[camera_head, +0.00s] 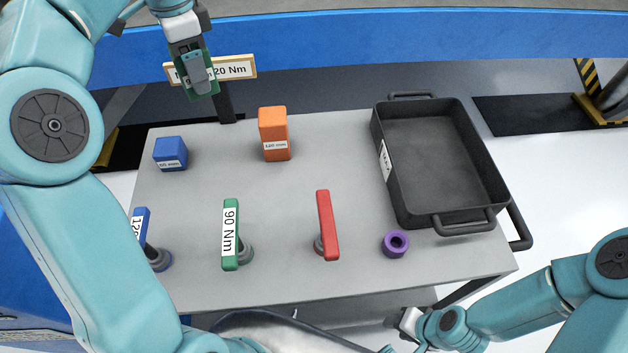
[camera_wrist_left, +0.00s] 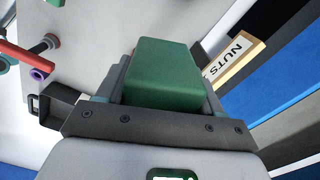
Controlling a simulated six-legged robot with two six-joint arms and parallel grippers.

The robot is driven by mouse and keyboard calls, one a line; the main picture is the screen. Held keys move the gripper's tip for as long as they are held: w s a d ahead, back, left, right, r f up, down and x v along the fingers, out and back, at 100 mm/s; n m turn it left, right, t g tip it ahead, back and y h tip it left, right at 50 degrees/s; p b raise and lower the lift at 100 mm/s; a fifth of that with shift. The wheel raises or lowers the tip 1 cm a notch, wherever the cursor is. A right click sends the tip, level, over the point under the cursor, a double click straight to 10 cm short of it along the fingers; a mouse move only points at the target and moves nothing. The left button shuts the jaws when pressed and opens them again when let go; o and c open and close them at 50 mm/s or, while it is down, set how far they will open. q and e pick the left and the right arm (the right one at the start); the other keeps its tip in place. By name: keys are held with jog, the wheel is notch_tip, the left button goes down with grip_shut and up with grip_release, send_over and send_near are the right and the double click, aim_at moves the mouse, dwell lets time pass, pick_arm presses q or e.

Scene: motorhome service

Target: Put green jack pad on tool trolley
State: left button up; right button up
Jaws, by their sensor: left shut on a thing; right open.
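The green jack pad (camera_wrist_left: 163,72) is a green block between the fingers of my left gripper (camera_head: 197,76), which is shut on it. In the head view the pad (camera_head: 213,89) is mostly hidden by the gripper. It is held beyond the far left edge of the tool trolley (camera_head: 345,145), in front of a blue beam and a sign. The trolley has a flat grey top carrying several items. My right gripper (camera_head: 402,320) is open near the trolley's front edge at the lower right; its fingers are barely visible.
On the trolley stand a blue block (camera_head: 171,154), an orange block (camera_head: 273,134), a red-handled tool (camera_head: 327,225), a green 90 Nm tool (camera_head: 230,235), a blue-handled tool (camera_head: 141,226), a purple ring (camera_head: 395,244) and a black tray (camera_head: 440,150). Bare top lies between the blocks and tray.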

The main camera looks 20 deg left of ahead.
pick_arm(q)
jog(key=shift+w+a, duration=0.1)
jog(key=shift+w, duration=0.1)
jog(key=shift+s, duration=0.2)
notch_tip(320, 180, down, 15)
jog(key=b, duration=0.5)
jog(key=shift+f, duration=0.2)
notch_tip(320, 180, down, 5)
jog(key=shift+w+r+b, duration=0.1)
jog(key=shift+r+b, duration=0.05)
jog(key=shift+b, duration=0.3)
jog(key=shift+r, duration=0.15)
pick_arm(e)
notch_tip(320, 180, down, 6)
jog(key=shift+w+a+r, duration=0.15)
